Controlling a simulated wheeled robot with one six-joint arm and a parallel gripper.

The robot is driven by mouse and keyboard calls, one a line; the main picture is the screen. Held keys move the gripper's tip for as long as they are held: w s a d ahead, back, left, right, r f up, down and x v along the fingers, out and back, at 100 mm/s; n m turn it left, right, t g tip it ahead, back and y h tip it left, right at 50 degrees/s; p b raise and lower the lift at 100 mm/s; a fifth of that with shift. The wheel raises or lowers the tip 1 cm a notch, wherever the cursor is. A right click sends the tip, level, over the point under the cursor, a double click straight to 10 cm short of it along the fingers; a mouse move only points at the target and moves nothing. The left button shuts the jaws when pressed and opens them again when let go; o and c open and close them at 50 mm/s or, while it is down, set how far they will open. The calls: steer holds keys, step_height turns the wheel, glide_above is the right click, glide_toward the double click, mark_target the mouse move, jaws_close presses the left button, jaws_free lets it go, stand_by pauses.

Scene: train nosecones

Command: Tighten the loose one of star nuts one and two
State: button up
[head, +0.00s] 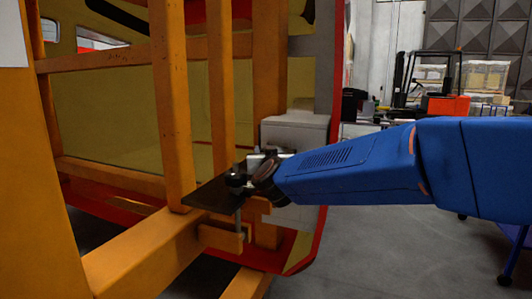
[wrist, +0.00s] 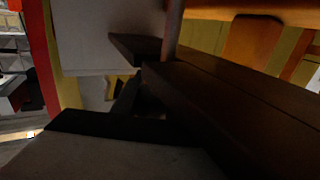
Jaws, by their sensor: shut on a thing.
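A black star nut (head: 236,181) sits at the dark plate (head: 207,195) on the orange frame, with a thin upright bolt (head: 239,218) below it. My gripper (head: 250,172) comes in from the right at the end of the blue arm and is shut on this nut. The gripper's tips partly hide it. In the wrist view the dark plate (wrist: 235,105) fills the right side and a rod (wrist: 172,30) runs past its edge. The wrist view is too dark to show the nut's shape or the fingertips clearly. I cannot make out a second star nut.
Orange beams (head: 171,100) of the frame stand close on the left, before the red-edged yellow nosecone (head: 110,120). An orange bracket (head: 220,237) lies below the plate. A forklift (head: 425,85) stands far back right.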

steer(key=shift+d+m+h, duration=0.15)
steer(key=shift+m+h, duration=0.25)
steer(key=shift+h, duration=0.2)
steer(key=o, duration=1)
steer(key=shift+o, duration=0.2)
steer(key=shift+r, duration=0.1)
step_height(320, 180, up, 10)
